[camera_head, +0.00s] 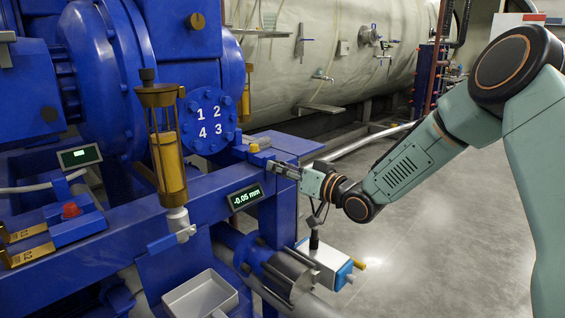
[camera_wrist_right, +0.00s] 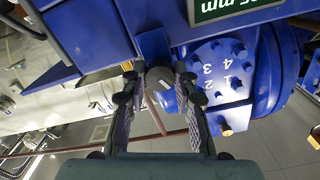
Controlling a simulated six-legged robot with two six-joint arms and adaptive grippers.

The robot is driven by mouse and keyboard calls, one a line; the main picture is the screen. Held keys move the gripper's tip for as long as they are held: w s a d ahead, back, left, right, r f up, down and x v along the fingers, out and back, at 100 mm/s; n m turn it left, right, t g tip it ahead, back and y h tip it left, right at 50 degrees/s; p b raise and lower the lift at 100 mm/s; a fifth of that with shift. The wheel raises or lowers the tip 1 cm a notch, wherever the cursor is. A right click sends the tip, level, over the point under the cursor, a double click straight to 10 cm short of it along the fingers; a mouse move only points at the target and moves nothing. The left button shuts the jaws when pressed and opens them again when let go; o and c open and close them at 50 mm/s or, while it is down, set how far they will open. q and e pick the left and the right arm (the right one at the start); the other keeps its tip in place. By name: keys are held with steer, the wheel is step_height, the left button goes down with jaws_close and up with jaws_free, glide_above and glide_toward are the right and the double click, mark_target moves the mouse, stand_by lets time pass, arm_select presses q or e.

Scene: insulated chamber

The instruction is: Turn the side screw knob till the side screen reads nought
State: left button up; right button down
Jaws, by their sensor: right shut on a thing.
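The side screen (camera_head: 245,197) is on the front of the blue beam and reads -0.05 mm in green. In the right wrist view its edge (camera_wrist_right: 232,8) shows upside down and cut off. My right gripper (camera_head: 285,170) is at the right end of the beam, to the right of and a little above the screen. In the right wrist view its two fingers (camera_wrist_right: 158,82) are on either side of the side screw knob (camera_wrist_right: 160,76), a dark round knob with a pale mark, and are shut on it. In the head view the fingers largely hide the knob. My left gripper is not in view.
A second small screen (camera_head: 80,157) is at the left, its reading too small to tell. A brass-and-glass oiler (camera_head: 170,160) stands before the numbered blue flange (camera_head: 209,120). A white tray (camera_head: 200,298) and a white-blue box (camera_head: 328,264) are below. The floor (camera_head: 440,230) at right is clear.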

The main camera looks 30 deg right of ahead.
steer(key=shift+r+n+p, duration=0.1)
steer(key=shift+n+p, duration=1.4)
steer(key=shift+n, duration=1.7)
steer(key=c, duration=1)
jaws_free()
steer(key=shift+v, duration=3.75)
